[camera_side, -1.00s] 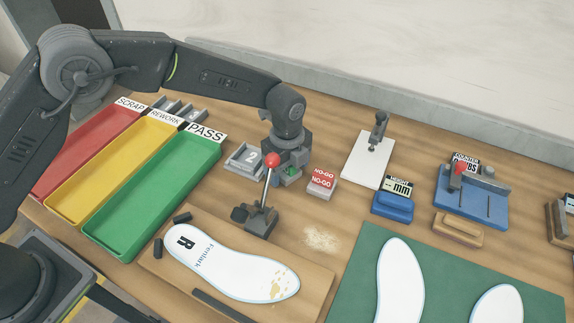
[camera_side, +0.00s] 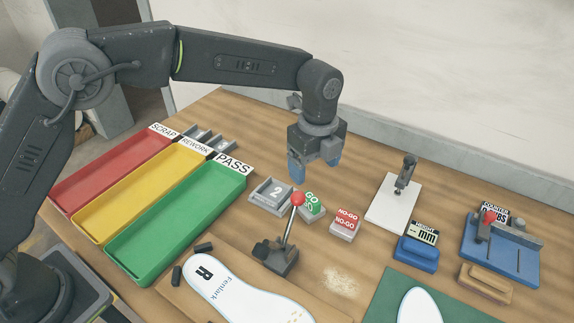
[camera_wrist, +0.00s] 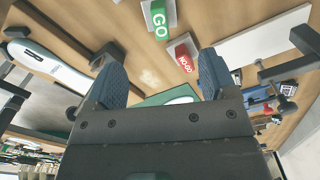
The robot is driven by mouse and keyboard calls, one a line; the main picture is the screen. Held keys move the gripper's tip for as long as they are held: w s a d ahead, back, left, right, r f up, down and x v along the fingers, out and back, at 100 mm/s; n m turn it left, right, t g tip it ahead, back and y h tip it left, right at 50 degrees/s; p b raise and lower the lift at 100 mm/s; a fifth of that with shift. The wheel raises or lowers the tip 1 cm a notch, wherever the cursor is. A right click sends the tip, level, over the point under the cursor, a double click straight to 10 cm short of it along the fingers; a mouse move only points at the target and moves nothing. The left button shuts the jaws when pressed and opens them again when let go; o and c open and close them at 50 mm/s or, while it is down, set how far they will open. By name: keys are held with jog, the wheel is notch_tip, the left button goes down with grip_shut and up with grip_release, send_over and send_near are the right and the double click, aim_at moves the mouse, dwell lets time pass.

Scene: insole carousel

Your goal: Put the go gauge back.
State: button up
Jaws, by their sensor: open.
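The go gauge (camera_side: 313,203), a green block marked GO, sits at a grey holder between the grey "2" block and the no-go gauge. It also shows in the wrist view (camera_wrist: 158,18) at the top, on its pale base. The red no-go gauge (camera_side: 346,219) sits in its own grey holder just right of it. My gripper (camera_side: 314,170) is open and empty, its blue fingers pointing down above and behind the go gauge, apart from it. In the wrist view the two fingers (camera_wrist: 162,75) are spread with nothing between them.
A toggle clamp with a red knob (camera_side: 297,199) stands close in front of the go gauge. The grey "2" block (camera_side: 271,195) is to its left, beside the green PASS bin (camera_side: 180,222). A white plate with a stand (camera_side: 393,205) and a blue meter (camera_side: 417,252) are to the right.

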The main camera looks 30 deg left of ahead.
jog(key=s+a+r+n+t, duration=0.3)
jog(key=s+a+r+n, duration=0.7)
jog(key=a+r, duration=0.3)
jog(key=s+a+f+n+t, duration=0.1)
jog(key=s+a+n, duration=0.4)
jog(key=s, duration=0.3)
jog(key=s+a+f+n+t, duration=0.1)
jog(key=s+a+n, duration=0.3)
jog(key=s+n, duration=0.3)
jog(key=shift+s+a+t, duration=0.3)
jog(key=shift+s+a, duration=0.05)
jog(key=shift+s, duration=0.6)
